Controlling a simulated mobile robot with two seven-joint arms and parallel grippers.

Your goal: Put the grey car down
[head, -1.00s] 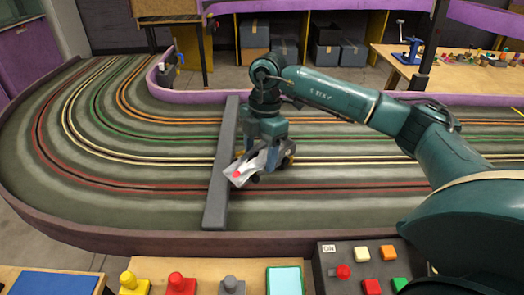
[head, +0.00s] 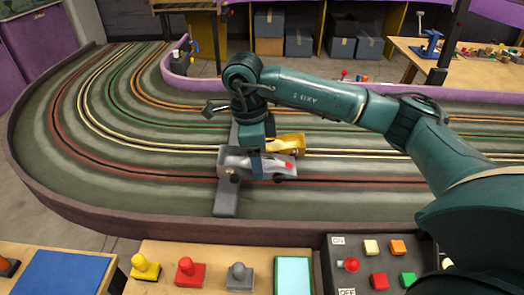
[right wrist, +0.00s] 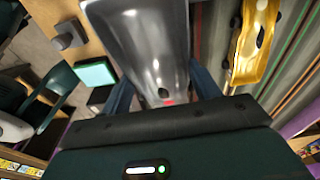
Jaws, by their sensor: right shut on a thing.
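The grey car (head: 240,163), silver with a red spot, is in my right gripper (head: 257,164), whose fingers close across its body. It points along the lanes, roughly level, over the red lane by the grey bar across the track (head: 226,203). I cannot tell whether its wheels touch the track. In the right wrist view the grey car (right wrist: 148,38) sits between the two fingers (right wrist: 165,88). A yellow car (head: 291,140) is just behind it, partly hidden by my gripper; it also shows in the right wrist view (right wrist: 255,42). My left gripper is not in view.
The track's near wall (head: 170,223) runs in front. Beyond it are yellow, red and grey plungers (head: 239,275), a pale blue panel (head: 293,275) and a button box (head: 375,262). The lanes left of the bar are clear.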

